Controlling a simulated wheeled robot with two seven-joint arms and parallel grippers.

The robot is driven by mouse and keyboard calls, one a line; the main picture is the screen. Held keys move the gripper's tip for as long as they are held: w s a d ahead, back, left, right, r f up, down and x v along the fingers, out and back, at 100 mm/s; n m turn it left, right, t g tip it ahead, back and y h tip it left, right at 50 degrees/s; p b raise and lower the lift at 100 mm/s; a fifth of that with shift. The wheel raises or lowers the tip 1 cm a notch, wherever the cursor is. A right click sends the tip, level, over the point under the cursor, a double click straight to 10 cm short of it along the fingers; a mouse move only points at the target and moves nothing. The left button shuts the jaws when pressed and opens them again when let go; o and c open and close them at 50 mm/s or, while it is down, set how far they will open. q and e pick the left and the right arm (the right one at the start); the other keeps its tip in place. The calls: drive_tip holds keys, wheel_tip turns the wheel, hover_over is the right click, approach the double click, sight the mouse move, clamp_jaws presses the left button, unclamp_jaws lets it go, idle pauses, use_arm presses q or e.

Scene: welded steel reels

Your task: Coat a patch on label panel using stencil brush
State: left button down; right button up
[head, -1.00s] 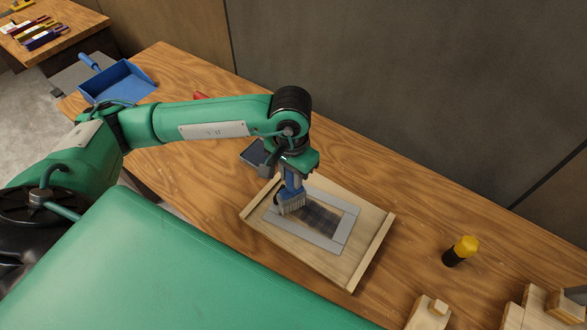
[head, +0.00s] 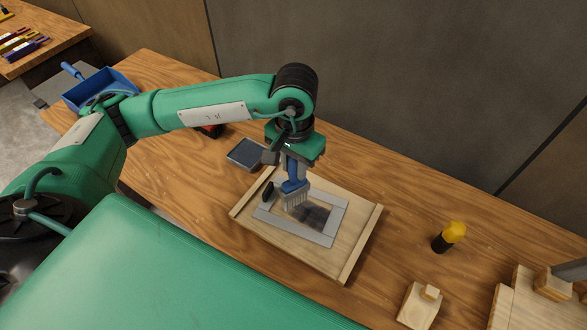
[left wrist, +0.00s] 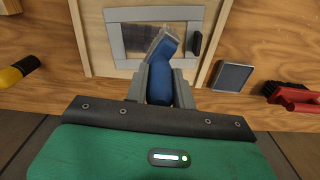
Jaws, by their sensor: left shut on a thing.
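The label panel (head: 347,243) is a wooden board with raised side rails, lying on the bench. A grey rectangular frame (head: 325,236) lies on it, with a dark, uneven patch (head: 314,215) inside. My left gripper (head: 293,172) is above the panel, shut on the blue handle of the stencil brush (head: 296,187). The bristles point down at the framed area; I cannot tell whether they touch it. In the left wrist view the brush (left wrist: 160,80) sits between the fingers, with the frame (left wrist: 118,48) beyond. My right gripper is not in view.
A dark flat tray (head: 246,154) lies behind the panel, with a blue dustpan (head: 100,88) farther left. A yellow-topped black cylinder (head: 449,237) and wooden blocks (head: 420,305) stand to the right. A red-handled brush (left wrist: 292,95) shows in the left wrist view. Bench between panel and cylinder is clear.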

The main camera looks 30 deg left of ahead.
use_arm(q)
drive_tip(key=shift+r+p, duration=0.3)
drive_tip(key=shift+r, duration=1.1)
